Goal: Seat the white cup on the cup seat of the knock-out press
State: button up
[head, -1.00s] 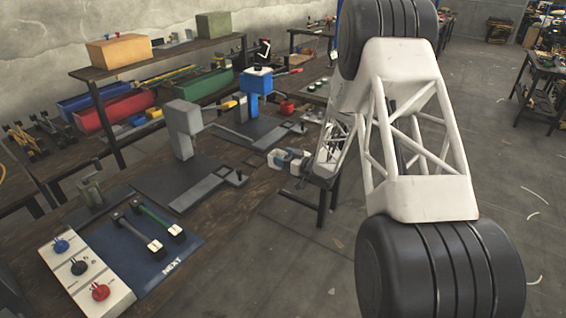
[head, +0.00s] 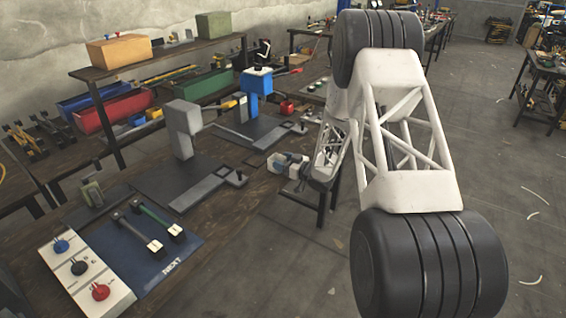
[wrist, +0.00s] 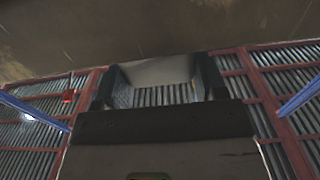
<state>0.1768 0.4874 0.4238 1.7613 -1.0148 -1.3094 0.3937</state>
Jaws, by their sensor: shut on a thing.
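My gripper (head: 284,164) is past the front edge of the bench in the head view, shut on a small white thing (head: 275,162) that I take for the white cup. In the wrist view its pale surface (wrist: 155,72) shows between the two dark fingers. Most of its shape is hidden by the fingers. A grey press (head: 182,125) and a blue press (head: 258,82) stand on dark base plates left of my gripper. I cannot tell which is the knock-out press, and no cup seat can be made out for certain. The held thing is apart from both presses.
A control box (head: 82,275) with blue, black and red knobs and a blue mat (head: 150,248) with two levers lie at the near end of the bench. Bare floor lies right of the bench.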

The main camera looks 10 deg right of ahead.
jog(key=shift+f, duration=0.2)
jog(key=o, duration=1)
jog(key=shift+v, duration=3.9)
jog(key=shift+s+a+r, duration=0.1)
jog(key=shift+s+r, duration=0.05)
jog(key=shift+r, duration=0.15)
